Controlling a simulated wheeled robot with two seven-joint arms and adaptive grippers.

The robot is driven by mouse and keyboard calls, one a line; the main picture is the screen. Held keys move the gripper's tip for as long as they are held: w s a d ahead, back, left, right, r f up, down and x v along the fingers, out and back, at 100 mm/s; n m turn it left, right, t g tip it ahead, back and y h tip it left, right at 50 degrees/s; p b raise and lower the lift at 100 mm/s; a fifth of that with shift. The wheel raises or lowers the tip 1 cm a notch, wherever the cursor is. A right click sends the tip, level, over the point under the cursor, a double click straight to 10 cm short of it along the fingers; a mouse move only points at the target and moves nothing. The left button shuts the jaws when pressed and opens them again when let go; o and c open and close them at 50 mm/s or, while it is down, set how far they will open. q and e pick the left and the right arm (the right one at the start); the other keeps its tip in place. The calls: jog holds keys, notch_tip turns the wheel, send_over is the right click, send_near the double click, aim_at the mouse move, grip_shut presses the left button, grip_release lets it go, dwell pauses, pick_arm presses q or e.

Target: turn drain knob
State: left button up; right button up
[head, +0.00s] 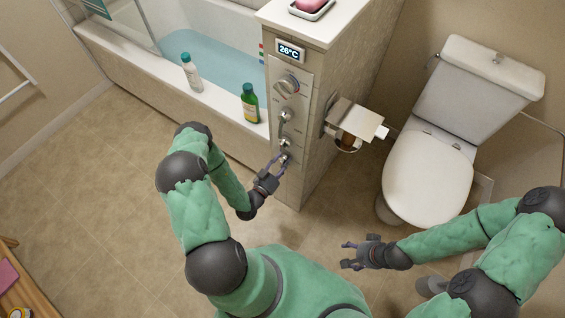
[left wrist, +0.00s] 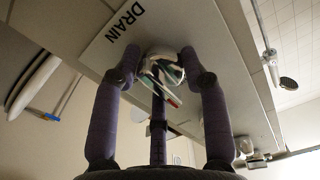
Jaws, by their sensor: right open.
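The drain knob (head: 285,156) is the lowest control on the metal panel (head: 276,94) at the end of the tub wall. It also shows in the left wrist view as a round shiny knob (left wrist: 164,66) beside the word DRAIN. My left gripper (head: 278,162) is at this knob. My right gripper (head: 347,256) is open and empty above the floor, left of the toilet.
Higher on the panel are a large dial (head: 287,85), other controls and a 26°C display (head: 290,51). A paper holder (head: 352,122) sticks out right of the panel. Two bottles, white (head: 191,74) and green (head: 250,104), stand on the tub rim. The toilet (head: 430,175) is at right.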

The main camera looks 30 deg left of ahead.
pick_arm(q)
jog(key=c, duration=0.3)
jog(key=shift+m, duration=0.5)
jog(key=shift+c, duration=0.3)
jog(key=m+p, duration=0.1)
jog(key=m, duration=0.2)
jog(key=shift+p, duration=0.4)
jog(key=m+p, duration=0.1)
jog(key=m, duration=0.3)
jog(key=shift+a, duration=0.1)
jog(key=m+p, duration=0.2)
jog(key=m, duration=0.4)
jog(key=shift+m, duration=0.3)
jog(key=shift+o, duration=0.4)
jog(key=shift+a+m+p, duration=0.1)
jog(key=shift+m+p, duration=0.2)
jog(key=shift+m, duration=1.3)
jog(key=shift+w+a+r, duration=0.1)
jog(key=o, duration=1.1)
jog(key=shift+m, duration=0.3)
jog(key=shift+c, duration=0.2)
